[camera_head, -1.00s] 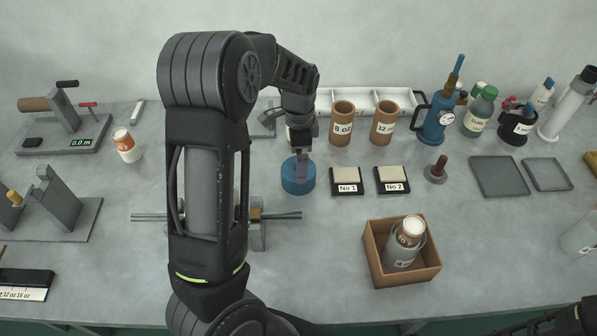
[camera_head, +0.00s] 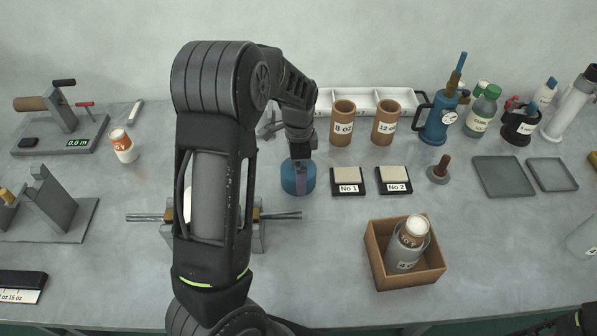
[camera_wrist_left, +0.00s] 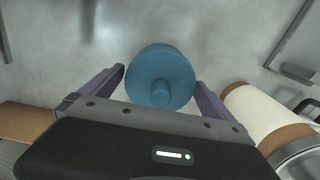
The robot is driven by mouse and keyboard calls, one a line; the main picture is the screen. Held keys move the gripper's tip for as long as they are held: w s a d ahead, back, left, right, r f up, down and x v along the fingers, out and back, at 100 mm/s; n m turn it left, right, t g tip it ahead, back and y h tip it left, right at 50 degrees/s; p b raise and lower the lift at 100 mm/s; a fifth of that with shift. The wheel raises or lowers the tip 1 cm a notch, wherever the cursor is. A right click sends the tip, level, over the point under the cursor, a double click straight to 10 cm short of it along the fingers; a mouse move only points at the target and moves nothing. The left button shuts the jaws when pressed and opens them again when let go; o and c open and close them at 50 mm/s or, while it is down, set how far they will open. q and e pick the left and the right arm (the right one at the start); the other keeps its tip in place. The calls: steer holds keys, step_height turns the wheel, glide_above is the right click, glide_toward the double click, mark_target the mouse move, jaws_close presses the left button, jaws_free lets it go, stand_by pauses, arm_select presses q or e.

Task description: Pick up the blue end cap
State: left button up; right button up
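In the left wrist view the gripper's two purple fingers (camera_wrist_left: 160,82) are spread, one on each side of the cap, with visible gaps. Only a piece of my right arm (camera_head: 575,322) shows at the lower right; its gripper is out of view.
A metal fixture with rods (camera_head: 280,216) lies in front left, partly behind my arm. A wooden box (camera_head: 405,278) is at front right.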

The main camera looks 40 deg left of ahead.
arm_select(q)
steer(key=c, duration=1)
steer(key=shift+c, duration=0.2)
steer(key=shift+r, duration=0.1)
steer(key=shift+r+p, duration=0.3)
steer(key=shift+r, duration=0.05)
step_height(320, 180, up, 4)
steer(key=shift+r+p, duration=0.1)
steer(key=shift+p, duration=1.05)
steer(key=shift+r, duration=2.45)
